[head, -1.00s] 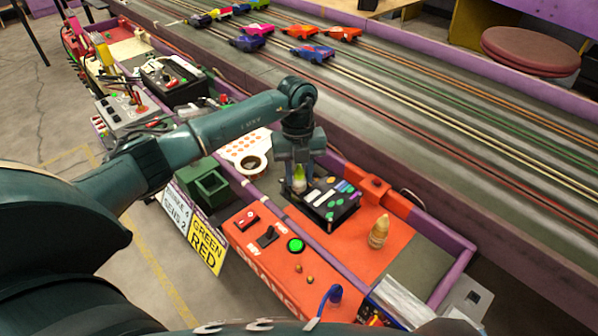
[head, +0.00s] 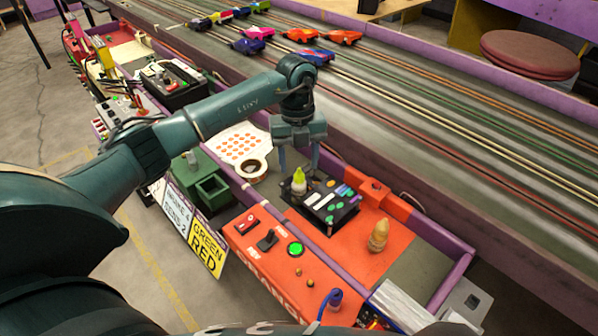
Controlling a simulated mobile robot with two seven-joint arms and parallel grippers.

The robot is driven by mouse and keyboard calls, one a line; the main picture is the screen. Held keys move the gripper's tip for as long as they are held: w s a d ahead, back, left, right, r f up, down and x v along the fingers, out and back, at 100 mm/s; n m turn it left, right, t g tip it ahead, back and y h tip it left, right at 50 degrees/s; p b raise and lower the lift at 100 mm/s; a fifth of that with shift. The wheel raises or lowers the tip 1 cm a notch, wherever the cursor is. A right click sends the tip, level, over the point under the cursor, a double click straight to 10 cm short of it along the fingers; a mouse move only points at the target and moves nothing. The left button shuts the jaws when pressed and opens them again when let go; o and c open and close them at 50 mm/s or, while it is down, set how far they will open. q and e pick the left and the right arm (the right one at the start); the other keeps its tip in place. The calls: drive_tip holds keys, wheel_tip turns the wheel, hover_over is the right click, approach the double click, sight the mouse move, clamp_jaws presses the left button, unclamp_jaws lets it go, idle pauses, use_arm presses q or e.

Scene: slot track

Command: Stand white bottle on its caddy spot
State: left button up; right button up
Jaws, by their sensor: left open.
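The white bottle (head: 298,188), with a yellow-green tip, stands upright at the left corner of the black caddy (head: 329,218). The caddy holds several coloured pieces and sits on the orange panel. My left gripper (head: 298,168) points down above the bottle with its fingers spread, one to each side of the tip. The fingers look clear of the bottle body. The bottle's base is too small to see how it meets its spot. My right gripper is not in view.
A tan bottle (head: 378,236) stands on the orange panel right of the caddy. A tape roll (head: 252,168) and green box (head: 208,189) lie to the left. Toy cars (head: 303,34) sit on the slot track behind. The grey panel at right is clear.

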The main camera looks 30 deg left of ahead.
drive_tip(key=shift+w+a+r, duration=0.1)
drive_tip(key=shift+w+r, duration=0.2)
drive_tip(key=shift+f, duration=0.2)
use_arm(q)
wheel_tip(320, 180, up, 7)
drive_tip(key=shift+w+a, duration=0.3)
drive_tip(key=shift+w, duration=0.05)
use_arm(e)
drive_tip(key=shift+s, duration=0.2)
